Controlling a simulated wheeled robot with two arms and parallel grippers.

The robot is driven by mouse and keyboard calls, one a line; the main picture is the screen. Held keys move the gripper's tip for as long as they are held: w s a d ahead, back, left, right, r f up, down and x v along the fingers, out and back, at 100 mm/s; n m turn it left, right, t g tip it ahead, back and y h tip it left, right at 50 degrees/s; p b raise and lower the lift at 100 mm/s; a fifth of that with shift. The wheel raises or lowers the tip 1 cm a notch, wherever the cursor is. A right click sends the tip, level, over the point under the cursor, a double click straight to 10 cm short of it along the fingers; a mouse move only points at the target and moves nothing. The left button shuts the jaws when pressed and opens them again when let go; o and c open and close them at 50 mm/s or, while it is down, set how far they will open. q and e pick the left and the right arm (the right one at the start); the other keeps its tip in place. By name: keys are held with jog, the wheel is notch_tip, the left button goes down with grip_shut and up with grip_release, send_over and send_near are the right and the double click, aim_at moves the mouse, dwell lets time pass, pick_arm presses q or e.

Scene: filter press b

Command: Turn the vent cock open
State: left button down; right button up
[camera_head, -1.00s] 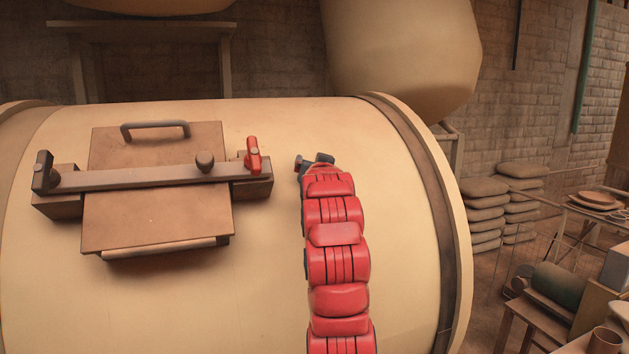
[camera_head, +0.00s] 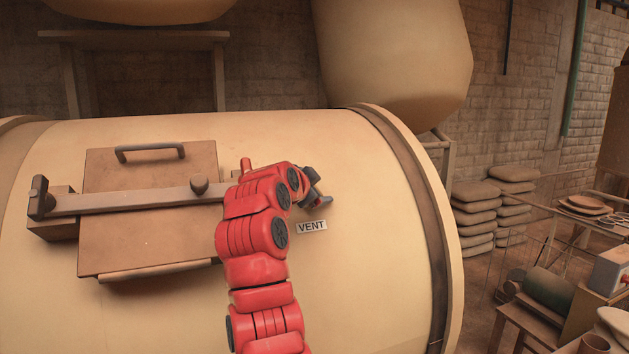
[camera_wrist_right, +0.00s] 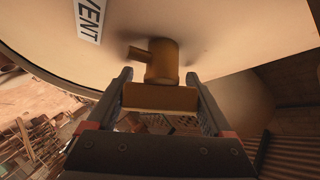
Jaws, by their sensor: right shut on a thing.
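The vent cock shows in the right wrist view as a brass body (camera_wrist_right: 162,62) with a short stub on one side and a flat bar handle (camera_wrist_right: 160,97). My right gripper (camera_wrist_right: 162,86) has one finger at each end of this handle and is shut on it. In the head view my right gripper (camera_head: 318,200) is on the drum just above the VENT label (camera_head: 311,226), and it and the wrist hide most of the cock. The label also shows in the wrist view (camera_wrist_right: 91,18). My left gripper is not in view.
The large cream drum (camera_head: 370,270) fills the middle. On its left are a hatch (camera_head: 150,230) and a clamp bar (camera_head: 125,200); my red arm covers the bar's right end. Stacked sacks (camera_head: 475,225) and a cluttered bench stand at the right.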

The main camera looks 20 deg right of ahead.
jog(key=shift+m, duration=0.3)
jog(key=o, duration=1.1)
jog(key=shift+o, duration=0.2)
jog(key=shift+s+a, duration=0.1)
jog(key=shift+s, duration=0.05)
jog(key=b+v, duration=0.5)
jog(key=v, duration=1.2)
jog(key=shift+r+b, duration=0.2)
jog(key=shift+b, duration=0.15)
jog(key=shift+a, duration=0.1)
